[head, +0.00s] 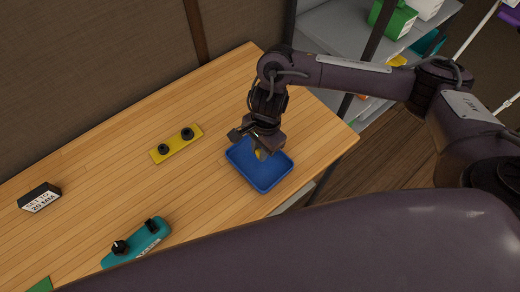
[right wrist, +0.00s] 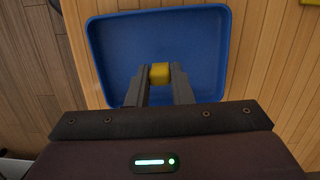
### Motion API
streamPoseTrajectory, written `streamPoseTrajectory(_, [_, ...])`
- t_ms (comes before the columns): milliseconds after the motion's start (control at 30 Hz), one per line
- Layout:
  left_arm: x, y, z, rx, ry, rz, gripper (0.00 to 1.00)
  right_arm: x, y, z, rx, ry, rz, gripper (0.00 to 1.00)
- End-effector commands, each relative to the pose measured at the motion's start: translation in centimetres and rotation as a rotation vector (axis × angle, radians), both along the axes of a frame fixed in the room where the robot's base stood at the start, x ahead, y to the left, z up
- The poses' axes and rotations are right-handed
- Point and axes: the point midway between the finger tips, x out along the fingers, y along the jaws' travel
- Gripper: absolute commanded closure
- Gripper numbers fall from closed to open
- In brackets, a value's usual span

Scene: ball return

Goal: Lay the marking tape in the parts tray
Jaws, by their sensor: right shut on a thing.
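The marking tape (right wrist: 160,73) is a small yellow piece between the fingertips of my right gripper (right wrist: 159,78) in the right wrist view. In the head view the tape (head: 261,154) shows partly below my right gripper (head: 258,147). The gripper is shut on it. The parts tray (head: 272,183) is a shallow blue tray on the wooden table, and it also shows in the right wrist view (right wrist: 112,50). The tape is over the tray's interior; I cannot tell whether it touches the floor. My left gripper is not in view.
A yellow plate (head: 177,145) with two black knobs lies left of the tray. A teal device (head: 137,243) with black knobs is at the front left. A black block with a white label (head: 40,197) stands far left. A grey shelf (head: 345,35) stands behind the table's right edge.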

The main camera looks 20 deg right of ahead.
Motion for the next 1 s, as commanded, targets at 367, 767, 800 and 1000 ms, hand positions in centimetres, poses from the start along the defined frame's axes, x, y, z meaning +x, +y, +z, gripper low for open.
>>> streamPoseTrajectory(367, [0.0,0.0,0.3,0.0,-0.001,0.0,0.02,0.0,0.0,-1.5,-0.002,-0.001,0.0,0.97])
streamPoseTrajectory(767, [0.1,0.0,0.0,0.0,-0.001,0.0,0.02,0.0,0.0,-1.6,-0.001,-0.002,0.0,0.58])
streamPoseTrajectory(800, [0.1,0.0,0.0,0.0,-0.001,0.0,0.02,0.0,0.0,-1.6,-0.001,-0.002,0.0,0.58])
streamPoseTrajectory(1000, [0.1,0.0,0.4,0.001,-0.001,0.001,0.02,0.0,0.0,-1.3,-0.002,-0.001,0.0,0.58])
